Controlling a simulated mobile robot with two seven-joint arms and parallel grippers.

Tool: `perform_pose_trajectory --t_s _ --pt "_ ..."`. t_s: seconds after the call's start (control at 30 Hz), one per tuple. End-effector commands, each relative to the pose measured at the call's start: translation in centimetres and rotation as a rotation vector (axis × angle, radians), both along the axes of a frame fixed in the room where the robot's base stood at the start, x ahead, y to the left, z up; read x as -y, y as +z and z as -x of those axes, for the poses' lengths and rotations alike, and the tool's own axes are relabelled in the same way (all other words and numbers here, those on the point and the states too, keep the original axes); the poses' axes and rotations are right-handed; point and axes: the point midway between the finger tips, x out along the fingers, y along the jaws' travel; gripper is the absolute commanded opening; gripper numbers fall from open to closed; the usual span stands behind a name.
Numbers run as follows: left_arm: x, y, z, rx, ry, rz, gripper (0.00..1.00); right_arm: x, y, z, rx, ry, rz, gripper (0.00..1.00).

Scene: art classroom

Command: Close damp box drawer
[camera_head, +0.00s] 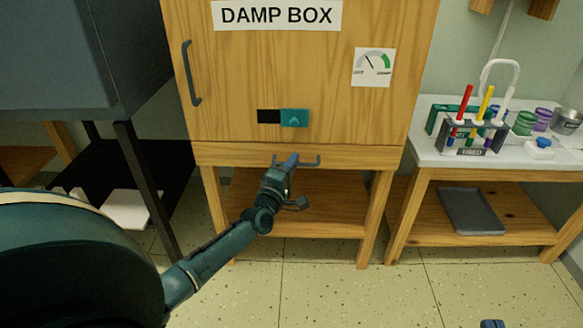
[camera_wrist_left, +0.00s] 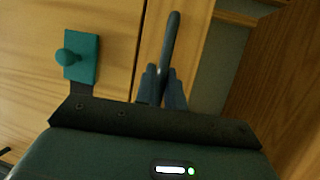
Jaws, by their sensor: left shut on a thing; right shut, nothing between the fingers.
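The wooden damp box (camera_head: 300,75) stands in the middle of the head view, its door shut. Its drawer (camera_head: 230,155) is the narrow wooden front below the door. It looks flush or nearly flush with the box; a small gap is hard to judge. My left gripper (camera_head: 287,162) is shut on the drawer's grey bar handle (camera_head: 312,162). In the left wrist view the fingers (camera_wrist_left: 162,88) close around the handle (camera_wrist_left: 171,40), whose end sticks out beyond them. My right gripper (camera_head: 492,323) barely shows at the bottom right edge, shut and empty, away from the box.
A teal sliding latch (camera_head: 294,118) and a vertical door handle (camera_head: 190,73) sit on the door above. A side table (camera_head: 430,155) with a tool rack (camera_head: 475,135) and jars stands at the right. A dark cabinet on a black stand (camera_head: 135,165) is at the left. The floor in front is clear.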

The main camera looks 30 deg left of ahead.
Motion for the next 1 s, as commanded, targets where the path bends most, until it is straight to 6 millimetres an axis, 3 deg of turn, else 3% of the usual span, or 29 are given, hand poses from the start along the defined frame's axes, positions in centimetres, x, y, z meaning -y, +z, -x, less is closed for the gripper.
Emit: perform_pose_trajectory --t_s 0.3,0.6,0.77,1.0 --pt "-0.3 0.2 -0.2 0.000 0.004 0.001 0.32 0.1 -0.3 0.0 0.000 -0.003 0.006 0.00" --pt "-0.2 -0.1 0.3 -0.007 0.002 0.001 0.32 0.2 -0.2 0.0 0.000 -0.004 0.010 0.00" --pt "0.2 -0.2 2.4 -0.005 0.001 0.001 0.32 0.3 0.5 0.0 0.007 -0.009 0.026 0.00" --pt "1.0 -0.9 7.8 0.001 0.003 -0.002 0.32 0.7 0.0 0.2 -0.008 -0.027 0.080 0.00"
